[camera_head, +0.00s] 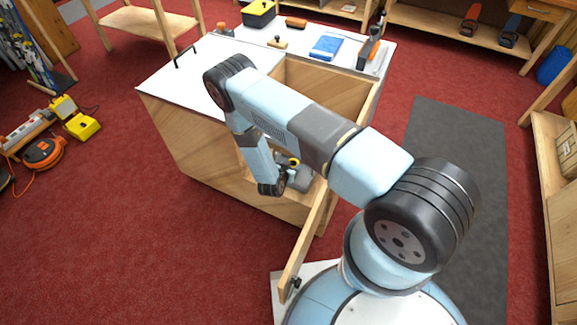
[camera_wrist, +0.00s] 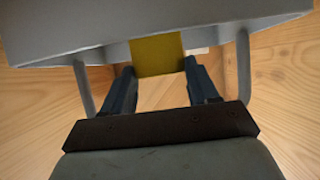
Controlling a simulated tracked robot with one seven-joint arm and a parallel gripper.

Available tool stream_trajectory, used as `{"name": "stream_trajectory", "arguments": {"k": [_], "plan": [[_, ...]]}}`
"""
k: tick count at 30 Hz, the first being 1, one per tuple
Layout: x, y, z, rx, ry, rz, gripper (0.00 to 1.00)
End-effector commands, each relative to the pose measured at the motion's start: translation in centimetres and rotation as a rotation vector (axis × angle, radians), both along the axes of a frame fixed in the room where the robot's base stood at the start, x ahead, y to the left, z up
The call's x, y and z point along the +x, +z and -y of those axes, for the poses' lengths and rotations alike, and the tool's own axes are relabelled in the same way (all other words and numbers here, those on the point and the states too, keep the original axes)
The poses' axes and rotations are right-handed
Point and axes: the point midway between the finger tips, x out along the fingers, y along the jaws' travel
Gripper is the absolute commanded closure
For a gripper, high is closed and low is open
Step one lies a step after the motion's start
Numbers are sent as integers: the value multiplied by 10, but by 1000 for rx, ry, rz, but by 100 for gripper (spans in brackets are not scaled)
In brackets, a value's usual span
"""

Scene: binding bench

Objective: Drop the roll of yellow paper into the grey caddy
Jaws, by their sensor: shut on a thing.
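The roll of yellow paper (camera_wrist: 158,55) is between the fingertips of my gripper (camera_wrist: 160,70) in the wrist view, and the fingers are shut on it. The grey caddy (camera_wrist: 60,52) fills the top of that view, with grey bars at both sides. The roll overlaps the caddy's near edge in the picture; I cannot tell whether they touch. In the head view my gripper (camera_head: 279,186) reaches down into the open bench cabinet. A small yellow patch (camera_head: 294,162) shows beside it, with part of the caddy (camera_head: 305,180) behind. My arm hides much of the cabinet's inside.
The white-topped bench (camera_head: 160,78) has wooden walls close around my gripper. Its open door (camera_head: 308,240) stands near my base. A blue packet (camera_head: 327,46) and tools lie on top. Red carpet to the left is clear up to an orange cable reel (camera_head: 43,151).

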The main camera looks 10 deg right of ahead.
Motion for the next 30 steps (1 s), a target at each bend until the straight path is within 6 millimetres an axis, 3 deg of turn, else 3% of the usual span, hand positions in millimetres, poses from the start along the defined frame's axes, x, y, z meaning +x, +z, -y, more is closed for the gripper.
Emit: {"name": "stream_trajectory", "arguments": {"k": [11,12,18,20,30], "plan": [[0,-8,0,-1,0,0,71],[0,-8,0,-1,0,0,40],[0,-8,-1,0,1,0,21],[0,-7,-1,0,1,0,16],[0,-3,-1,0,1,0,16]]}}
